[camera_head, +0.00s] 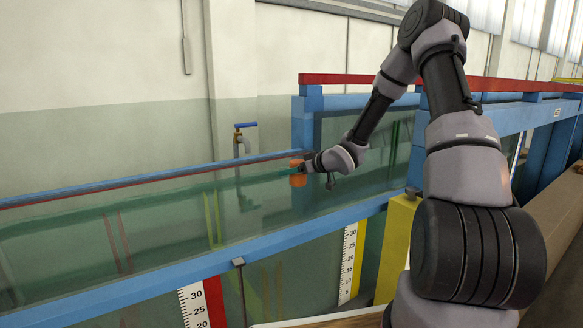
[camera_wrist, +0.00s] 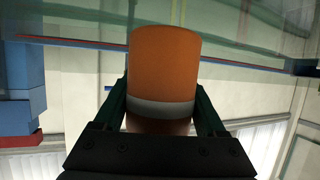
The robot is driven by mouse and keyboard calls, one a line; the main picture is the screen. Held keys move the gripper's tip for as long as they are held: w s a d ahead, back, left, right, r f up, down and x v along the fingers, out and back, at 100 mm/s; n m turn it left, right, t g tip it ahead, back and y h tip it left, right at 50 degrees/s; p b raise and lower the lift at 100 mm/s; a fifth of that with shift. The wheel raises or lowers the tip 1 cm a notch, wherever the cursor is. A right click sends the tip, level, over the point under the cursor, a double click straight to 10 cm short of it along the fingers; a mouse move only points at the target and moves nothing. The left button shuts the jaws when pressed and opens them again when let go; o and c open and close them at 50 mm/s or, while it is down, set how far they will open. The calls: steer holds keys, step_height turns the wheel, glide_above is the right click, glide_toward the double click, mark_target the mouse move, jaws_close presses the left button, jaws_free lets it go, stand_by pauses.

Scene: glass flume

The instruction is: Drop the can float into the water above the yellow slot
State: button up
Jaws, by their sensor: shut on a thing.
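The can float (camera_head: 298,180) is an orange cylinder over the blue-framed glass flume, right of the tap in the head view. In the wrist view the can float (camera_wrist: 165,62) shows a pale band and sits between both dark green fingers. My gripper (camera_head: 302,168) is shut on it; the gripper (camera_wrist: 162,105) also shows in the wrist view. A pair of yellow upright stripes (camera_head: 212,218), which looks like the yellow slot, stands on the flume glass left of the can. The green-tinted water (camera_head: 160,215) lies behind the glass. I cannot tell the can's height above it.
Red upright stripes (camera_head: 118,242) mark the glass farther left. A brass tap with a blue handle (camera_head: 244,138) stands behind the flume. A taller blue-framed section (camera_head: 306,125) with a red top rail rises right of the can. Scales (camera_head: 348,262) stand along the front.

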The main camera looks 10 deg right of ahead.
steer(key=o, duration=1.4)
steer(key=shift+o, duration=0.2)
steer(key=shift+s, duration=0.1)
steer(key=s+d+r+m+h, duration=0.7)
steer(key=s+d+r+h, duration=0.3)
steer(key=s+d+r, duration=0.6)
steer(key=s+a+r+m+g+y, duration=0.1)
steer(key=s+a+r, duration=0.3)
steer(key=s, duration=0.7)
steer(key=s+a+r+m+g+y, duration=0.2)
steer(key=s+a+r+m, duration=0.2)
steer(key=s, duration=0.8)
steer(key=shift+s+a, duration=0.15)
steer(key=shift+a, duration=0.05)
